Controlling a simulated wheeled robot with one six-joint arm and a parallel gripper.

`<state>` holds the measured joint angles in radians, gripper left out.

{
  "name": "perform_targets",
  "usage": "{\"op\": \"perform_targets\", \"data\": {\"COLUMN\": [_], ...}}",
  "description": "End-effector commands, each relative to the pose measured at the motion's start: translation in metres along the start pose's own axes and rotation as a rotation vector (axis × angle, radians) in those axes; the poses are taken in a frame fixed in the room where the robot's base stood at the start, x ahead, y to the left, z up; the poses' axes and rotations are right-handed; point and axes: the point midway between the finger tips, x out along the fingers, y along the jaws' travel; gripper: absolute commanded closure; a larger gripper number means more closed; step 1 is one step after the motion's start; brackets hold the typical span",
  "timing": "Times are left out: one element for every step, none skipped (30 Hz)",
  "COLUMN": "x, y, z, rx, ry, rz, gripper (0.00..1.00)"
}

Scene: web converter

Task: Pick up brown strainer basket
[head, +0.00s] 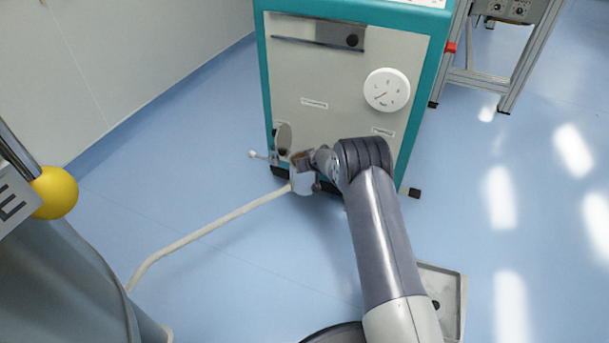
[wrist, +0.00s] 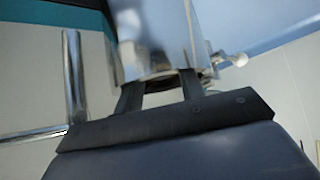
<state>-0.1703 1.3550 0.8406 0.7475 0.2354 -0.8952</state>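A small brown patch (head: 301,161), possibly the strainer basket, shows at my gripper by the machine's lower front. It is too small to identify surely. My gripper (head: 312,165) is low beside a pale cup-shaped fitting (head: 303,182). In the wrist view, the two dark fingers of my gripper (wrist: 160,88) stand apart. A shiny metal body (wrist: 155,35) with a brownish lower edge lies at their ends and hides the tips. I cannot tell whether they grip it.
The teal-framed machine (head: 345,85) stands directly ahead. A pale hose (head: 205,229) runs left across the floor from the fitting. A yellow ball (head: 54,192) is at the left. A vertical metal rod (wrist: 73,75) is left of my gripper.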

Motion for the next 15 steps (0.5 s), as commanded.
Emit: {"op": "perform_targets", "data": {"x": [0.0003,0.0003,0.0002,0.0002,0.0001,0.0001,0.0001,0.0001,0.0000,0.0000,0.0000,0.0000,0.0000,-0.0001,-0.0001], "y": [-0.0001,-0.0001,-0.0001,-0.0001,-0.0001,0.0000,0.0000,0.0000,0.0000,0.0000,0.0000,0.0000,0.0001,0.0001,0.0001], "z": [-0.0002,-0.0002,-0.0003,-0.0003,-0.0003,-0.0002,-0.0003,-0.0003,-0.0003,-0.0003,-0.0003,-0.0003,-0.0003,-0.0003,-0.0003], "rx": [0.000,0.000,0.000,0.000,0.000,0.000,0.000,0.000,0.000,0.000,0.000,0.000,0.000,0.000,0.000], "ry": [0.000,0.000,0.000,0.000,0.000,0.000,0.000,0.000,0.000,0.000,0.000,0.000,0.001,0.001,0.000], "rz": [0.000,0.000,0.000,0.000,0.000,0.000,0.000,0.000,0.000,0.000,0.000,0.000,0.000,0.000,0.000], "gripper": [0.63,0.63,0.63,0.63,0.63,0.64,0.66,0.68,0.72,0.74,0.77,0.80,0.82,0.85,0.88]}}
